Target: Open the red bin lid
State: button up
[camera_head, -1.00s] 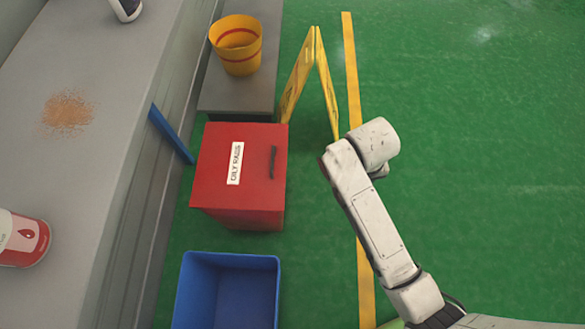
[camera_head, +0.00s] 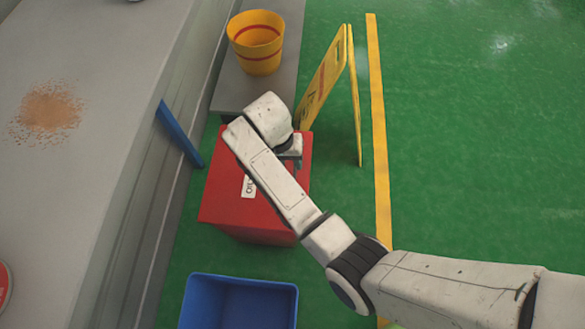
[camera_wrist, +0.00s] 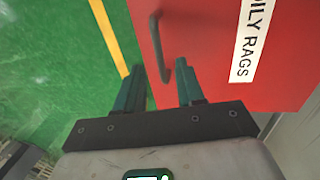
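The red bin (camera_head: 235,205) stands on the floor with its lid down; my arm covers much of its top in the head view. In the wrist view the red lid (camera_wrist: 210,50) fills the upper right, with a white "OILY RAGS" label (camera_wrist: 249,40). The dark bar handle (camera_wrist: 160,50) on the lid shows ahead of my gripper (camera_wrist: 160,75), lined up with the gap between the fingers. My gripper is open and empty, its two green fingers apart on either side of the handle's line. I cannot tell whether either finger touches the handle.
A blue open bin (camera_head: 238,302) stands in front of the red bin. A yellow bucket (camera_head: 256,45) sits on a grey platform (camera_head: 285,20) behind it. A yellow folding sign (camera_head: 325,85) stands at the back right. A grey counter (camera_head: 90,180) runs along the left. Green floor at right is clear.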

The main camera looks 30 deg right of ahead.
jog(key=shift+s+d+f+b, duration=0.15)
jog(key=shift+d+f+b, duration=0.05)
jog(key=shift+f, duration=0.85)
jog(key=shift+s+d+f+b, duration=0.15)
jog(key=shift+d+f+b, duration=0.05)
jog(key=shift+f, duration=0.85)
grip_shut()
